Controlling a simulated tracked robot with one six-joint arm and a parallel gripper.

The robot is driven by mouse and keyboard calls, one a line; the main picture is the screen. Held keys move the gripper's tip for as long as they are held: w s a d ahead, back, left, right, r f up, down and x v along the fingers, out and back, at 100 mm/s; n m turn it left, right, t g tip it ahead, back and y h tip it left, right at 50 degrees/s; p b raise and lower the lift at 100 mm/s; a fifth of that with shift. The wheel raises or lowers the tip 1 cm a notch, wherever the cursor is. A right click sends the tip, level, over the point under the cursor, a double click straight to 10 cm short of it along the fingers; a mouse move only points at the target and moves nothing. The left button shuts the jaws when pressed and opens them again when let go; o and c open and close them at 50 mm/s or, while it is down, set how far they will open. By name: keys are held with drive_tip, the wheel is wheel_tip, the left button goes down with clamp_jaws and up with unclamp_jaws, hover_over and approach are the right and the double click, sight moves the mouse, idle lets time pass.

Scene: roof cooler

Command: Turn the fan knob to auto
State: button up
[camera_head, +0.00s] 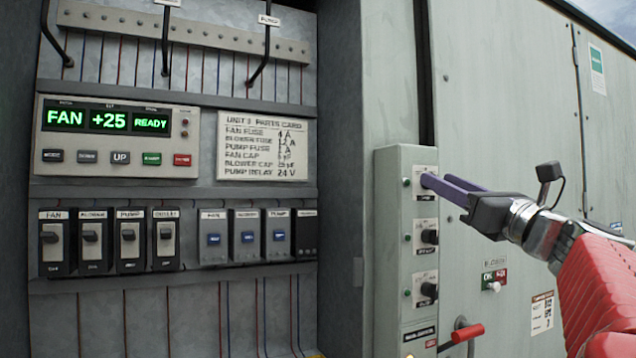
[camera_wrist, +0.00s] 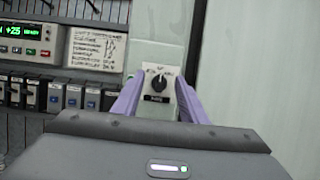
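A control box (camera_head: 384,250) on the right cabinet carries a column of black knobs on pale plates. My gripper (camera_head: 435,179) reaches in from the right to the top plate (camera_head: 424,195) and hides most of its knob. The wrist view shows this knob (camera_wrist: 162,82), black and round, with its pointer looking roughly upright. The purple fingers of my gripper (camera_wrist: 160,80) are apart, one on each side of the knob, with gaps visible between. I cannot tell how far the tips are from the plate. The plate's lettering is too small to read, so its fan label is not confirmed.
Two more knobs, middle (camera_head: 429,237) and lower (camera_head: 428,290), sit below. A red-handled lever (camera_head: 467,334) projects at the bottom. A green and red switch (camera_head: 494,281) is to the right. The open cabinet at left holds breakers and a display (camera_head: 110,121) reading FAN +25 READY.

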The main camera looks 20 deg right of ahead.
drive_tip(key=shift+x, duration=0.9)
